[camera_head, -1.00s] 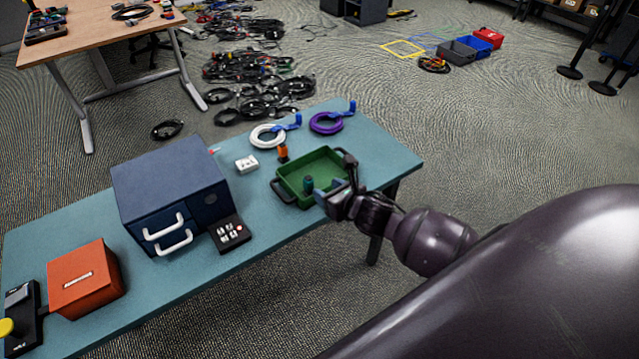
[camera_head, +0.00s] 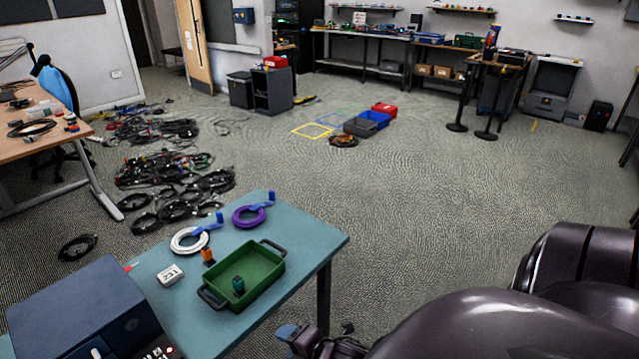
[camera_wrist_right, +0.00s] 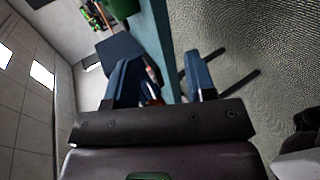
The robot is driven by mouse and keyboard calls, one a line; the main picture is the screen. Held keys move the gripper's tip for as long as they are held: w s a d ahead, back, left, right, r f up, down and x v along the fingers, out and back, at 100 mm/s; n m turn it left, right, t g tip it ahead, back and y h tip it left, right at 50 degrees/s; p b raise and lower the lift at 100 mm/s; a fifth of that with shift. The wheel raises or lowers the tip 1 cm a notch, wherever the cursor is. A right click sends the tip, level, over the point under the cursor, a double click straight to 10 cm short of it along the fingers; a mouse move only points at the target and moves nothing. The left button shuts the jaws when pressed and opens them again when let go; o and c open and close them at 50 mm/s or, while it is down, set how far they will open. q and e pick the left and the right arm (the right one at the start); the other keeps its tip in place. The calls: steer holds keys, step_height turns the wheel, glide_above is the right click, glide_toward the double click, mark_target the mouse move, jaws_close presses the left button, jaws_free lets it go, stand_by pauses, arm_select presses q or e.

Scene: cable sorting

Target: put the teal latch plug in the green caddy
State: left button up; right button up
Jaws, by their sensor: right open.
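The teal latch plug (camera_head: 238,285) stands inside the green caddy (camera_head: 262,246), on its floor near the front wall. The caddy is upright on the teal table and has a dark handle at each end. My right gripper (camera_head: 290,334) is at the bottom of the head view, apart from the caddy and in front of the table's near edge. In the right wrist view its two blue fingers (camera_wrist_right: 162,82) are spread, with nothing held between them. My left gripper is not in view.
On the table (camera_head: 312,239), an orange plug (camera_head: 207,256), a white block (camera_head: 171,275), a white cable coil (camera_head: 189,240) and a purple cable coil (camera_head: 249,216) lie near the caddy. A dark blue drawer box (camera_head: 75,310) stands at left. Open floor lies to the right.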

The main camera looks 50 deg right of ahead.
steer(key=s+a+f+m+g+h, duration=0.1)
steer(key=s+f+m, duration=0.1)
steer(key=s+m, duration=0.7)
steer(key=shift+s+m, duration=0.2)
steer(key=shift+m, duration=4.1)
